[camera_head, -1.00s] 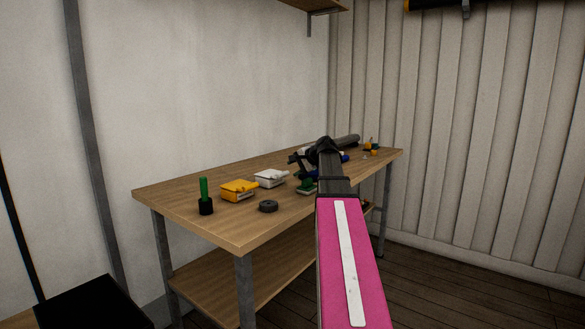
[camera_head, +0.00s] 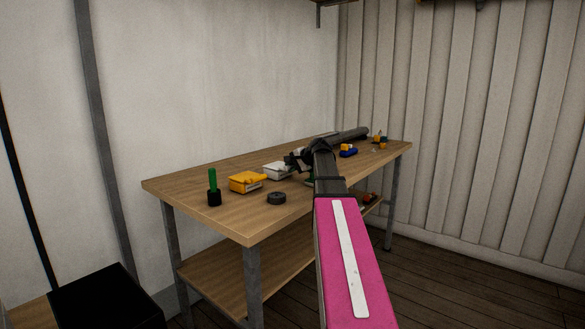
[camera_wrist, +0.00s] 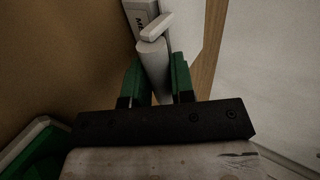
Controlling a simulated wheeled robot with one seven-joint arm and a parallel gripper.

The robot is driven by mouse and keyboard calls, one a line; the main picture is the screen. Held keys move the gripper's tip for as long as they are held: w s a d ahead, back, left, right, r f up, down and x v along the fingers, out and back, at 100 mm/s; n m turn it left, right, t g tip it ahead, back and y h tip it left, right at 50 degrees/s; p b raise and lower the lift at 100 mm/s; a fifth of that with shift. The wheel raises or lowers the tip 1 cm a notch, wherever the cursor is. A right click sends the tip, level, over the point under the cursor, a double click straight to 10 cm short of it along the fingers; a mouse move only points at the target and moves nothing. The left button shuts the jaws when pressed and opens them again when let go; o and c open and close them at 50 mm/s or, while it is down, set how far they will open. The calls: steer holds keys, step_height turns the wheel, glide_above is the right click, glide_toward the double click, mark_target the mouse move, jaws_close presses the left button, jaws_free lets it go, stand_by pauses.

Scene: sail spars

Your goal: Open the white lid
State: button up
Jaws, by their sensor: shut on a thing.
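The white box with the white lid (camera_head: 277,170) sits on the workbench, between the yellow box and my arm in the head view. In the wrist view, a white bar-like part of it (camera_wrist: 152,62) reaches down between the green fingers of my gripper (camera_wrist: 156,80). My gripper is shut on this white part, with one finger at each side. A white box side with dark lettering (camera_wrist: 140,14) shows just beyond. In the head view my gripper is at the right of the white box, and my arm hides part of that side. I cannot tell whether the lid is raised.
A blue item (camera_head: 348,153) lies farther back. A green item (camera_wrist: 35,150) shows at the wrist view's lower left.

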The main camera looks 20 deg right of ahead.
steer(key=shift+w+a+r, duration=0.1)
steer(key=shift+r, duration=0.65)
steer(key=shift+w+a+r, duration=0.1)
steer(key=shift+r, duration=0.6)
steer(key=shift+w+a+r, duration=0.2)
steer(key=shift+w+r, duration=0.1)
steer(key=shift+r, duration=0.4)
steer(key=shift+w+a+r, duration=0.2)
steer(key=shift+w+r, duration=0.05)
steer(key=shift+r, duration=0.4)
steer(key=shift+w+a+r, duration=0.25)
steer(key=shift+w+r, duration=0.2)
steer(key=shift+r, duration=0.15)
steer(key=shift+w+a+r, duration=0.25)
steer(key=shift+w+r, duration=0.15)
steer(key=shift+r, duration=0.15)
